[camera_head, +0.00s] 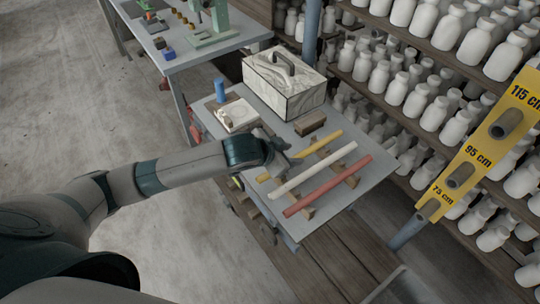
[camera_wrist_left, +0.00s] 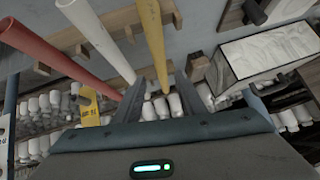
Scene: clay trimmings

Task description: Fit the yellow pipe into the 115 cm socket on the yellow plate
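The yellow pipe (camera_head: 327,141) lies on wooden rests on the grey table, beside a white pipe (camera_head: 312,170) and a red pipe (camera_head: 328,187). My left gripper (camera_head: 284,158) is over the yellow pipe and hides part of it. In the left wrist view, the yellow pipe (camera_wrist_left: 153,40) runs toward the gap between two separated fingers (camera_wrist_left: 150,104); contact cannot be told. The yellow plate (camera_head: 478,150) stands at the right, with its 115 cm socket (camera_head: 507,124) at the top, above the 95 cm and 75 cm sockets. My right gripper is not in view.
A marbled box with a handle (camera_head: 285,82), a wooden block (camera_head: 310,123), a blue cylinder (camera_head: 220,91) and a white tile (camera_head: 237,115) are on the table (camera_head: 360,203). Shelves of white bottles (camera_head: 440,105) stand behind the plate. A grey-blue post (camera_head: 408,232) is below the plate.

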